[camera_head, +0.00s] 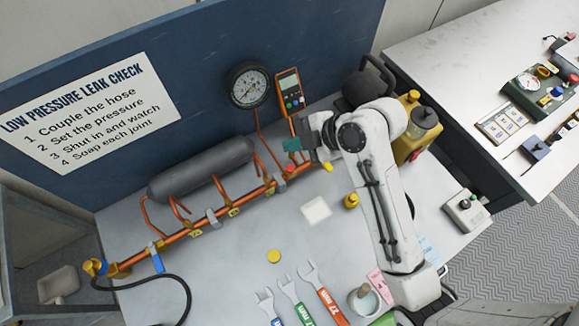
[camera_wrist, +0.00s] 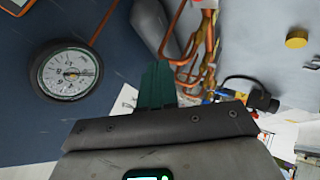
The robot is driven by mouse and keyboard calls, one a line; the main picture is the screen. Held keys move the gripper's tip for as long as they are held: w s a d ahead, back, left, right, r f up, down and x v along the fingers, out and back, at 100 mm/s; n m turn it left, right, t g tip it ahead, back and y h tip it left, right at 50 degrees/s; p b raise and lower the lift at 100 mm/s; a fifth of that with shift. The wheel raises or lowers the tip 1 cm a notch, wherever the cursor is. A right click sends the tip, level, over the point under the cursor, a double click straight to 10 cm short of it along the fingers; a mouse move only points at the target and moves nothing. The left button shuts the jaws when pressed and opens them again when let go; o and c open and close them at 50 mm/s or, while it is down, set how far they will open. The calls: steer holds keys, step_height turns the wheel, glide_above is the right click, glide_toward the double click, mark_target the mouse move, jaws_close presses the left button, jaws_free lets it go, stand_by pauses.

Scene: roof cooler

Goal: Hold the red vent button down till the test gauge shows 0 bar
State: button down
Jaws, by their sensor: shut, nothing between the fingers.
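The test gauge (camera_head: 248,85) is a round dial with a black rim on the blue back panel; it also shows large in the wrist view (camera_wrist: 66,73). Its needle is visible, but I cannot read a value. A small red part (camera_head: 290,169), which looks like the vent button, sits at the right end of the copper pipe (camera_head: 190,231). My gripper (camera_head: 291,145) is shut and empty, its teal fingers just above the red part in the head view. I cannot tell whether they touch it. In the wrist view the teal fingers (camera_wrist: 155,84) point past the gauge, and the button is not clear.
A grey cylinder (camera_head: 200,170) lies behind the pipe. An orange handheld meter (camera_head: 289,92) hangs beside the gauge. Several wrenches (camera_head: 291,292) lie at the front. A white pad (camera_head: 316,209) and yellow caps lie on the bench. A yellow pump (camera_head: 415,137) stands right of my arm.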

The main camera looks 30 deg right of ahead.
steer(key=b, duration=0.6)
glide_above(294, 170)
step_height(294, 170, down, 7)
steer(key=shift+f, duration=0.6)
steer(key=shift+f, duration=0.15)
stand_by(1.1)
steer(key=shift+f+b, duration=0.25)
steer(key=shift+b, duration=0.15)
steer(key=shift+f+b, duration=0.3)
steer(key=shift+f, duration=0.25)
stand_by(4.2)
